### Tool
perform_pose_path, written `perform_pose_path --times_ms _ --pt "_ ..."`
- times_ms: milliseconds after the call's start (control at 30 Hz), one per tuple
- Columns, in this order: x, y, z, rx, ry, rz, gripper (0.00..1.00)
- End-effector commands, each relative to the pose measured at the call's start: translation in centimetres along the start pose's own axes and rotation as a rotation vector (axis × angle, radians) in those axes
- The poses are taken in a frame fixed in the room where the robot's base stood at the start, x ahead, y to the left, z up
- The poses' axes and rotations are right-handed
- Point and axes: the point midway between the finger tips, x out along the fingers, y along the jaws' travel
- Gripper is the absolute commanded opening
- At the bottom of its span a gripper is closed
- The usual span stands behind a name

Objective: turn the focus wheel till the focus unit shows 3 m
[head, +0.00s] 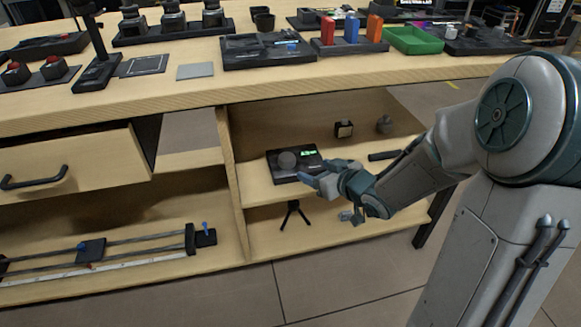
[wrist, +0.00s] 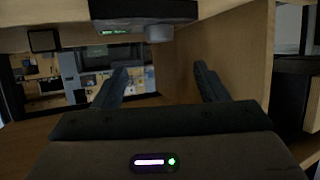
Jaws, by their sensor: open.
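The focus unit (head: 282,174) is a flat black box on the upper open shelf under the table. Its grey round focus wheel (head: 287,160) stands at its middle, and a small green display (head: 308,153) is lit to the right, too small to read. My gripper (head: 322,184) is in front of the shelf, just right of the unit's near edge. In the wrist view, the unit (wrist: 140,13) is at the top with the wheel (wrist: 158,33) beyond my open, empty fingers (wrist: 160,76). The fingers are apart from the wheel.
A wooden divider (head: 232,185) stands left of the unit. A small black box (head: 344,128) and a grey knob (head: 384,124) are farther back. A small black tripod (head: 293,214) stands below. An open drawer (head: 75,165) juts out at left.

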Motion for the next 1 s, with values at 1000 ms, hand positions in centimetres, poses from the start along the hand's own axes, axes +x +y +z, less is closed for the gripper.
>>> perform_pose_path --times_ms 1000 --pt "13.5 0.1 -0.1 0.0 -0.001 0.002 0.67"
